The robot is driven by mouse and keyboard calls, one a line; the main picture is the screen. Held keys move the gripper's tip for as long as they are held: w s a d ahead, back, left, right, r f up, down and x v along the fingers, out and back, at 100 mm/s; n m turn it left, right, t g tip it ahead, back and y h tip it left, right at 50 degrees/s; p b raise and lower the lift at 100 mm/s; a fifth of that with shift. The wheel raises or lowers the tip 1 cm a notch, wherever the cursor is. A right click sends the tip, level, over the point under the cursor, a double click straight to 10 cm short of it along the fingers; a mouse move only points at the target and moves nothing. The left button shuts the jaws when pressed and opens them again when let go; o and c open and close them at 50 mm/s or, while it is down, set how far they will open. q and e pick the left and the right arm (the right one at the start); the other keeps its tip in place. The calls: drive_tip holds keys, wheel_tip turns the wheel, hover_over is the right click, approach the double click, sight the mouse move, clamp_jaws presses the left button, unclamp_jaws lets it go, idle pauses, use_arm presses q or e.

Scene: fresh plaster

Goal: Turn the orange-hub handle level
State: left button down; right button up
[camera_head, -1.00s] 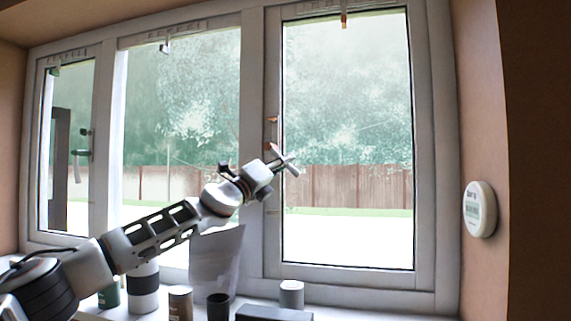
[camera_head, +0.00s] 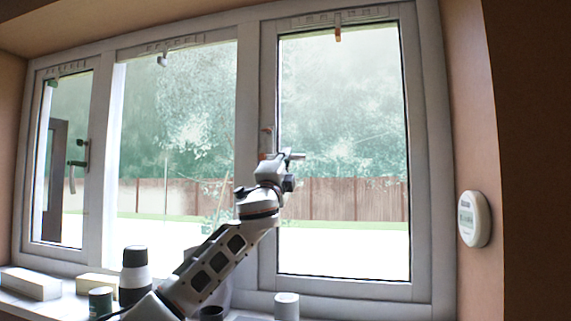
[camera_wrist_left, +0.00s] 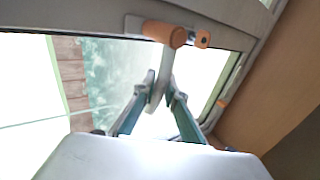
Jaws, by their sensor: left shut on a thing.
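The orange-hub handle sits on the frame upright left of the right-hand pane. Its orange hub (camera_head: 263,156) shows just left of my left gripper (camera_head: 287,157), and its pale lever points right, close to level. In the left wrist view the hub (camera_wrist_left: 165,34) is at the top. The lever runs down from it between the two fingers of my left gripper (camera_wrist_left: 160,92), which are shut on it. That view is turned sideways, with the fence upright in it. My gripper hides part of the lever in the head view. My right gripper is not in view.
A dark-green handle (camera_head: 77,164) is on the left pane. A white round device (camera_head: 474,219) is on the right wall. On the sill stand a black-and-white bottle (camera_head: 134,272), a green can (camera_head: 100,301), a pale box (camera_head: 30,284) and a white cup (camera_head: 286,305).

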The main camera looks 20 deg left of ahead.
use_arm(q)
drive_tip(key=shift+a+r+n+y, duration=0.1)
drive_tip(key=shift+r+n+y, duration=0.05)
drive_tip(key=shift+n+y, duration=0.3)
drive_tip(key=c, duration=2)
unclamp_jaws()
drive_tip(key=shift+c, duration=0.2)
drive_tip(key=shift+s, duration=0.1)
drive_tip(key=v, duration=1.2)
